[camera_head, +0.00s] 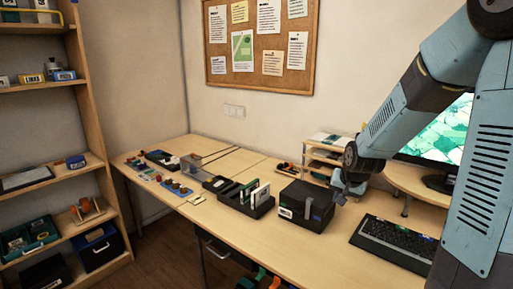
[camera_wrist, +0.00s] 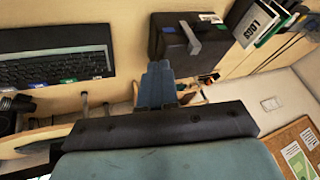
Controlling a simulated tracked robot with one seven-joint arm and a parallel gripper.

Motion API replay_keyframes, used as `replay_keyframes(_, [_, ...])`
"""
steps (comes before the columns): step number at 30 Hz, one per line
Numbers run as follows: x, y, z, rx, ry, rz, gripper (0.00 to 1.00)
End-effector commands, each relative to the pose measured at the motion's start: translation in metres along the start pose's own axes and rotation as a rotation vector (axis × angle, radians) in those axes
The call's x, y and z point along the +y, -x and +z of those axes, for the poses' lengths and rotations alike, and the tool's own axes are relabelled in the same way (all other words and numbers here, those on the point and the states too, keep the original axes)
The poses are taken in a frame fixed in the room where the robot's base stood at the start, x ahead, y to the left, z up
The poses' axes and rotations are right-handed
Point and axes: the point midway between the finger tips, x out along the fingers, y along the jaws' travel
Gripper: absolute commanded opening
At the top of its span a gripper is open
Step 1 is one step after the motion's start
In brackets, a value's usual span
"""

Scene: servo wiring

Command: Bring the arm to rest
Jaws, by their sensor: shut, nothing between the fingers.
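My arm (camera_head: 385,115) reaches in from the right in the head view, bent so that its end hangs over the right part of the desk. My gripper (camera_head: 343,191) is above the desk, just right of the black box (camera_head: 306,206) in that view. In the wrist view my gripper (camera_wrist: 160,82) is shut with nothing between its fingers. I cannot tell the exact gap between the fingertips and the box.
A keyboard (camera_head: 394,239) lies at the right, by a monitor on a raised shelf. A black rack (camera_head: 240,199) with cards and small parts stand farther left. A pinboard (camera_head: 262,45) hangs behind. Shelves (camera_head: 95,125) stand at left. Bare desk lies in front of the box.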

Motion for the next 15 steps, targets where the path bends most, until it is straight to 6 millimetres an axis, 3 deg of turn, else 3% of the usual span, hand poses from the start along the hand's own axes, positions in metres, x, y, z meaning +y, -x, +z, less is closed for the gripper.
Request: replay_keyframes(15, [-0.013,0.121,0.048,-0.007,0.235,0.175,0.00])
